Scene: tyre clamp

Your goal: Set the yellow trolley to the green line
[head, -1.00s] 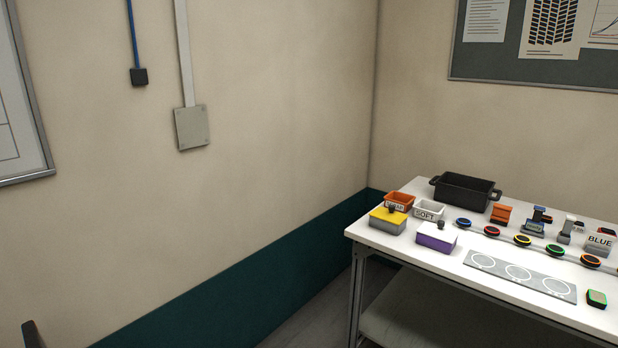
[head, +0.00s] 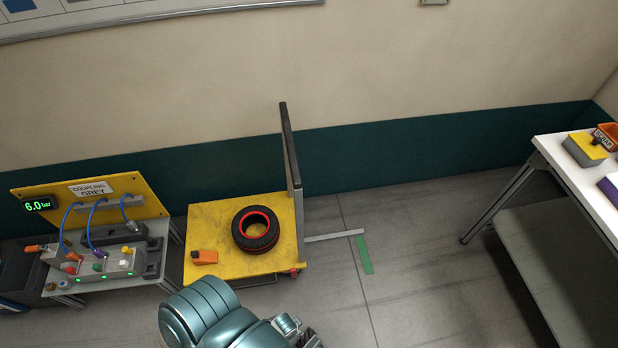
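The yellow trolley (head: 215,218) stands on the floor near the wall, left of the middle in the head view. An upright dark panel (head: 291,155) rises at its right edge. A black tyre with a red rim (head: 255,230) and an orange block (head: 204,257) rest on its top. The green line (head: 364,254) is a short strip on the floor to the right, apart from the trolley. One of my teal arms shows at the bottom, partly cut off; which arm it is, and its gripper state, are unclear.
A pneumatic station with a yellow board (head: 95,207), hoses and a 6.0 bar display stands left of the trolley. A grey bar (head: 334,236) lies between trolley and green line. A white table (head: 572,172) stands at the right.

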